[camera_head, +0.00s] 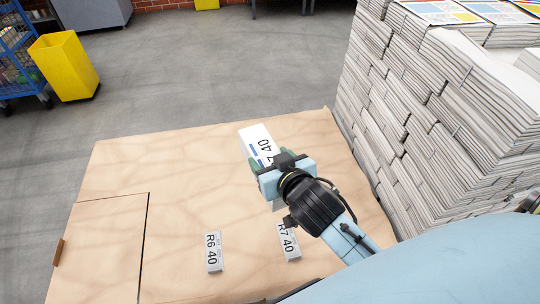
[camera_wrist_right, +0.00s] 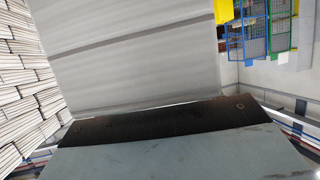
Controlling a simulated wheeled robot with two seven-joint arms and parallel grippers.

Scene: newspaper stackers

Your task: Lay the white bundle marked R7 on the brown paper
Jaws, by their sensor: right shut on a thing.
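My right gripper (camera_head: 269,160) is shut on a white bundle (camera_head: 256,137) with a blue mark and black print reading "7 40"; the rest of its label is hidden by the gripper. The bundle is over the brown paper (camera_head: 170,175), which covers a broad flat surface. I cannot tell whether the bundle touches the paper. Two small grey plates are at the near side, one marked R6 40 (camera_head: 213,252) and one marked R7 40 (camera_head: 288,242), the latter beside my right arm. My left gripper is not in view.
Tall newspaper stacks (camera_head: 430,120) stand close along the right edge of the brown surface. A seam cuts off its near left corner, with a small brown block (camera_head: 57,253) at the edge. A yellow bin (camera_head: 65,68) and a blue cart (camera_head: 14,55) stand far left.

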